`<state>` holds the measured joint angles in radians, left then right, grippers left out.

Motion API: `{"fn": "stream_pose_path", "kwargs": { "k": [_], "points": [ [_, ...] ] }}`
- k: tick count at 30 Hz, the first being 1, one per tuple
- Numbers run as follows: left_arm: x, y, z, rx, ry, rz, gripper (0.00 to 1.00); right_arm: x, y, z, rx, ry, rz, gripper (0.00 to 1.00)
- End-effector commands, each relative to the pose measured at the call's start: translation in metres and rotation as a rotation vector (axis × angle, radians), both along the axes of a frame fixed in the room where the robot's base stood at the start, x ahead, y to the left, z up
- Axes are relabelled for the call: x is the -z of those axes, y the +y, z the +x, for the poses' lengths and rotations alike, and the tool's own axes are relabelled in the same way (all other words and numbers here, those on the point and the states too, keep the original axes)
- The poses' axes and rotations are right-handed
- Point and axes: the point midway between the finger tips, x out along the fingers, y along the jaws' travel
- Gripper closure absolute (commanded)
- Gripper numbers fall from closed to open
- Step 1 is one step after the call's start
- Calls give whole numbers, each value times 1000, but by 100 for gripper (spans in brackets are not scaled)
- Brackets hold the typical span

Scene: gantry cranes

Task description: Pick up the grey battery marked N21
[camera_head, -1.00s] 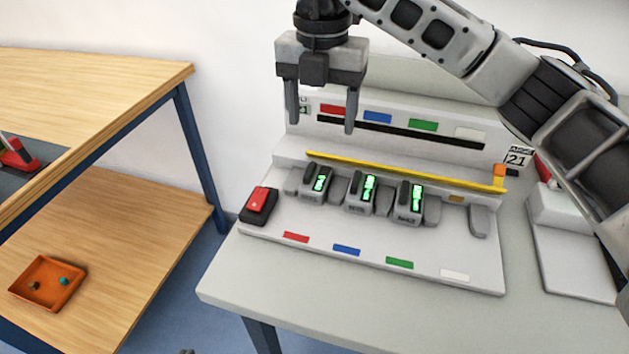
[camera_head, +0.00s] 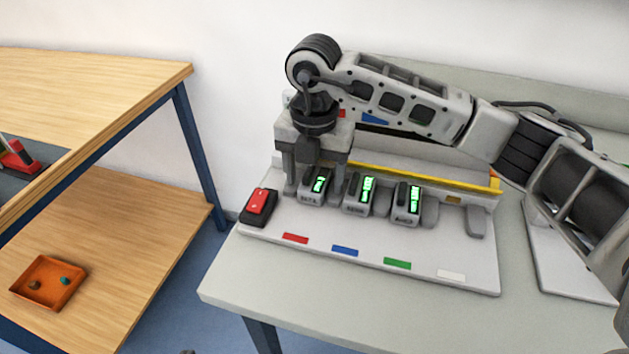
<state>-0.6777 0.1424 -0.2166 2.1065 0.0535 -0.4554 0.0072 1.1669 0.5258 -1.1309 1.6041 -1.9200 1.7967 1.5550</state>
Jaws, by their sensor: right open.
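Three grey batteries with lit green displays stand in a row on a light grey charging station: a left one (camera_head: 312,194), a middle one (camera_head: 358,197) and a right one (camera_head: 406,205). Their front labels are too small to read surely, so I cannot tell which is N21. My right gripper (camera_head: 315,186) points down over the left battery. Its fingers are open, one on each side of that battery, and I cannot tell whether they touch it. My left gripper is not in view.
The charging station (camera_head: 440,262) has coloured marks along its front and a yellow bar (camera_head: 420,176) behind the batteries. A red-and-black block (camera_head: 258,206) sits at its left end. A wooden bench (camera_head: 95,85) stands left, with an orange tray (camera_head: 47,283) on its lower shelf.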

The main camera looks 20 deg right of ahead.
Motion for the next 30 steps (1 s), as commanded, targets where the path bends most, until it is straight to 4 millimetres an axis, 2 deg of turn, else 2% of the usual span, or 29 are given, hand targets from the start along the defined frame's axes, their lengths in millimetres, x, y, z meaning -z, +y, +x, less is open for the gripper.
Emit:
{"fn": "stream_pose_path", "kwargs": {
  "k": [3, 6, 9, 23, 30],
  "points": [
    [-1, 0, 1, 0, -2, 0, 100, 0, 0, 0, 0, 0, 0, 37],
    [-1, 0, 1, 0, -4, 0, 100, 0, 0, 0, 0, 0, 0, 65],
    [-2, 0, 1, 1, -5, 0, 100, 0, 0, 0, 0, 0, 0, 88],
    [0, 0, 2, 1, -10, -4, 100, -7, 5, -6, -2, -2, 2, 88],
    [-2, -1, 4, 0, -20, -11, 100, -42, 5, -6, 0, -4, 2, 88]
  ]
}}
